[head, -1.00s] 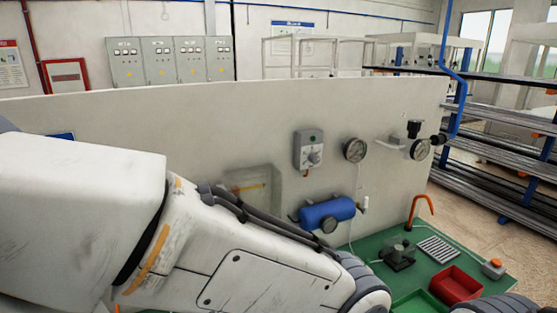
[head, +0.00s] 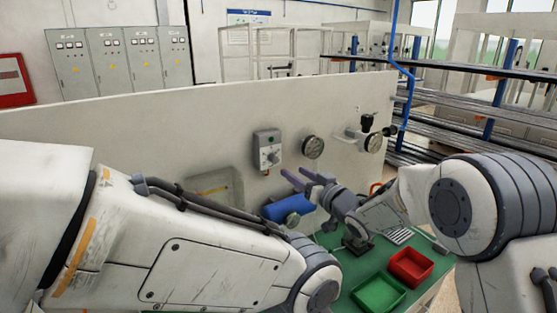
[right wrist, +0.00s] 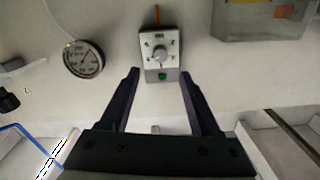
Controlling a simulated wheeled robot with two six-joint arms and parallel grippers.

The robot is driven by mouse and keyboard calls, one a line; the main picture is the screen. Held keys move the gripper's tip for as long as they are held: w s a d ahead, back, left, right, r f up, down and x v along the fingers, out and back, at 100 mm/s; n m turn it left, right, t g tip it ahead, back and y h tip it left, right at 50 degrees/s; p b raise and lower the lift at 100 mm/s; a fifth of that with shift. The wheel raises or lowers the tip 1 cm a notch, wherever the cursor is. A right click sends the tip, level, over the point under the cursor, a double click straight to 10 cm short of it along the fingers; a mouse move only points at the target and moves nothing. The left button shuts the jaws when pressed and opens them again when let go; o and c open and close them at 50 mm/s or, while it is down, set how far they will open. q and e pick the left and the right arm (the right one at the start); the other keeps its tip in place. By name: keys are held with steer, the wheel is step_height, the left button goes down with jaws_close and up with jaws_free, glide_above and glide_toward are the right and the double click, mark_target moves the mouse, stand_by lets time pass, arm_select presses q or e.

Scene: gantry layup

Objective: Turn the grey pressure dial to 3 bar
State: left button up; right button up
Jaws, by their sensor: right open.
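The grey pressure dial (head: 273,157) is a round knob on a light box mounted on the pale panel. In the right wrist view the dial (right wrist: 160,55) sits on its box between and beyond my fingertips, with a green button beside it. Its scale marks are too small to read. My right gripper (head: 297,177) is open and empty, in front of the panel and apart from the dial, its fingers pointing toward the box. The right wrist view also shows the open gripper (right wrist: 159,76). My left arm crosses the lower left; its gripper is not in view.
A blue tank (head: 285,209) is below the dial. A red bin (head: 410,267) and green bin (head: 378,294) stand on the green bench top.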

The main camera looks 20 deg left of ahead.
mark_target(276, 161)
steer(key=p+x, duration=0.4)
steer(key=x, duration=0.4)
steer(key=shift+a+r, duration=0.1)
steer(key=shift+w+a, duration=0.35)
steer(key=shift+a, duration=0.05)
jaws_close()
